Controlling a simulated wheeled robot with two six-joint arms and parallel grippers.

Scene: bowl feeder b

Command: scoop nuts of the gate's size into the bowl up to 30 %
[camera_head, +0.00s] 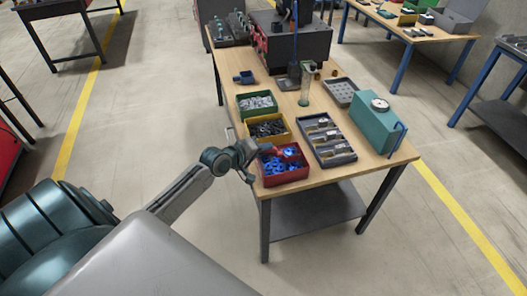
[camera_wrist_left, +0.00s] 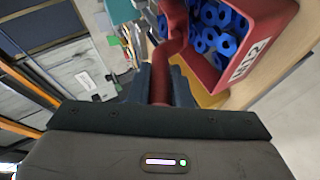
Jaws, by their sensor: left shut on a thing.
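My left gripper (camera_head: 252,150) is at the near left edge of the red bin (camera_head: 284,182). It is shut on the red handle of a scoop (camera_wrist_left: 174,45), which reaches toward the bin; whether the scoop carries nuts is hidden. The red bin (camera_wrist_left: 271,22) holds blue nuts (camera_head: 270,166), also seen in the left wrist view (camera_wrist_left: 216,28), and bears a white label. The yellow bin (camera_head: 250,142) behind it holds dark nuts, and the green bin (camera_head: 257,116) holds silvery nuts. The bowl and gate cannot be made out clearly. My right gripper is out of view.
A dark compartment tray (camera_head: 343,157) stands right of the bins. Farther right is a teal box with a dial (camera_head: 374,130). A clear upright tube (camera_head: 305,85) and a dark machine (camera_head: 296,47) stand behind. The table's near right corner (camera_head: 385,165) is bare.

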